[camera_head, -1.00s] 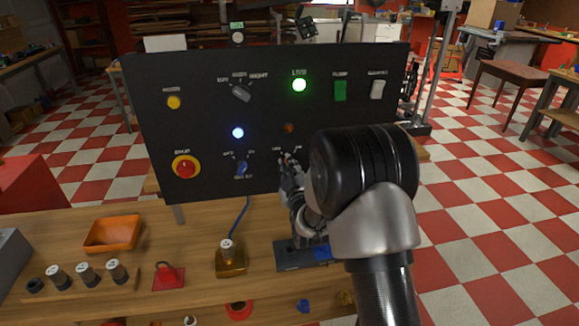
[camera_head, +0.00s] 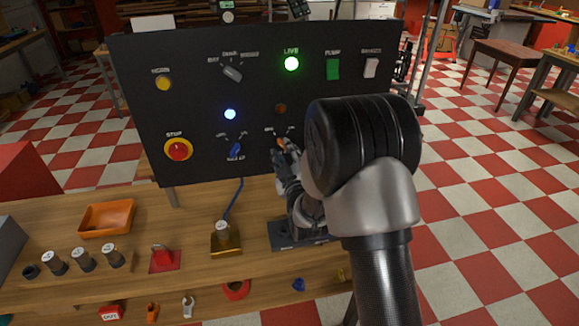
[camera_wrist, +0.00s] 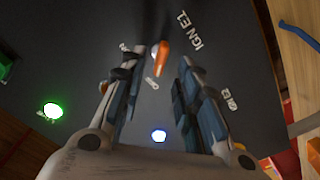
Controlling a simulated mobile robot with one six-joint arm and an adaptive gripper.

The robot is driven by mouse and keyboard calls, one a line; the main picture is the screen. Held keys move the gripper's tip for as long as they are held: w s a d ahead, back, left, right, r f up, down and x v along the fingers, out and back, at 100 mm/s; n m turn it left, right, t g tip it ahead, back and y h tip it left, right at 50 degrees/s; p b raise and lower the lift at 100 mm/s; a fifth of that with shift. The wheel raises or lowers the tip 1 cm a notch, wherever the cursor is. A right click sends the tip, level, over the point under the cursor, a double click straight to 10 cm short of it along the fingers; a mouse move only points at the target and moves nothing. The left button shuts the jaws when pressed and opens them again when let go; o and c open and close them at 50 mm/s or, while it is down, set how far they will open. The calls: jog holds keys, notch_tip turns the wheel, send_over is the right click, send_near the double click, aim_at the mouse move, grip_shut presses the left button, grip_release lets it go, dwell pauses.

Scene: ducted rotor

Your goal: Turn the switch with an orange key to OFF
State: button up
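The orange key (camera_wrist: 161,58) stands out of the black panel (camera_head: 195,75), beside a label that reads IGN E1 in the wrist view. My gripper (camera_wrist: 163,62) is open, with one finger on each side of the key and a visible gap to the right finger. Whether the left finger touches the key I cannot tell. In the head view my gripper (camera_head: 284,150) is at the panel's lower edge, and a bit of the orange key (camera_head: 282,142) shows at its tip. My arm hides part of the panel there.
A blue key switch (camera_head: 236,150) and a red stop button (camera_head: 178,149) are left of my gripper. A green lamp (camera_head: 291,64) and a blue lamp (camera_head: 230,114) are lit. An orange tray (camera_head: 107,218) and a red padlock (camera_head: 163,259) lie on the wooden bench (camera_head: 192,272).

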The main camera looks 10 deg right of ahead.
jog(key=s, duration=0.8)
jog(key=shift+s, duration=0.25)
jog(key=s+r+m+g, duration=0.3)
jog(key=s+g, duration=0.3)
jog(key=s, duration=1.1)
jog(key=s+r+m+g, duration=0.3)
jog(key=s+m+g, duration=0.2)
jog(key=s, duration=1.2)
jog(key=shift+s+d+r+g, duration=0.25)
jog(key=shift+s+g, duration=0.15)
jog(key=shift+g, duration=0.8)
